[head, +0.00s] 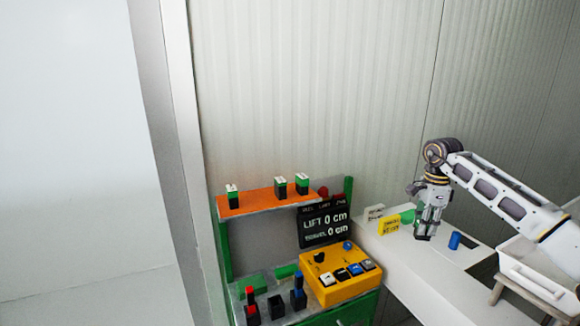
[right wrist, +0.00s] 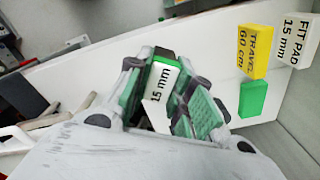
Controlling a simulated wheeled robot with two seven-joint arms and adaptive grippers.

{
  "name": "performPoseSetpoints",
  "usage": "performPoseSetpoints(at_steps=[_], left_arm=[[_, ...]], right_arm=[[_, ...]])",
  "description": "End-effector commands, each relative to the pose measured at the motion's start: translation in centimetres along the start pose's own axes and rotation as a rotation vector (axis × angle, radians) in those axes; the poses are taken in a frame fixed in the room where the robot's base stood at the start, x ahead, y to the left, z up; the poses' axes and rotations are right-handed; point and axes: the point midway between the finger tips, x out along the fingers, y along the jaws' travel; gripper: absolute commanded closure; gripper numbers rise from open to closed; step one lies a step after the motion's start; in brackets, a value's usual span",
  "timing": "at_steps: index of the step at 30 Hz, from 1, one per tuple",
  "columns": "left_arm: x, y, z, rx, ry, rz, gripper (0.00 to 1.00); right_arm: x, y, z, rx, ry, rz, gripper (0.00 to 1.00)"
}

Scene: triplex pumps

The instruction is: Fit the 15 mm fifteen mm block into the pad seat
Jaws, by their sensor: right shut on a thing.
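My right gripper (head: 427,232) is low over the white counter, at the right of the head view. In the right wrist view it (right wrist: 168,98) is shut on the fifteen mm block (right wrist: 160,82), which has a white face marked "15 mm" and a green edge. The block sits between the two finger pads; in the head view the fingers largely hide it. I cannot pick out the pad seat for sure in either view. My left gripper is not in view.
A yellow "TRAVEL 60 cm" sign (head: 390,226), a white "FIT PAD 15 mm" sign (right wrist: 291,40) and a green piece (right wrist: 252,98) stand near the gripper. A blue cylinder (head: 455,241) is close on its right. A yellow button box (head: 319,287) and a display (head: 324,231) stand left.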

Motion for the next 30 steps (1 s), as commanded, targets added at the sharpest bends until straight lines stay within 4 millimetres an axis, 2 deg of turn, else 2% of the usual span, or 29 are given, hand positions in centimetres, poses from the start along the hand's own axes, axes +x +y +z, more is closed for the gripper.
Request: performPoseSetpoints(at_steps=[17, 30], left_arm=[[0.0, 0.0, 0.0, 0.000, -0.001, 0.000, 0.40], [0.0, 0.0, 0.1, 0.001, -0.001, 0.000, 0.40]], right_arm=[[-0.6, -0.3, 1.7, -0.477, 0.000, 0.000, 1.00], [-1.4, -0.2, 3.9, -0.861, 0.000, -0.001, 1.00]])
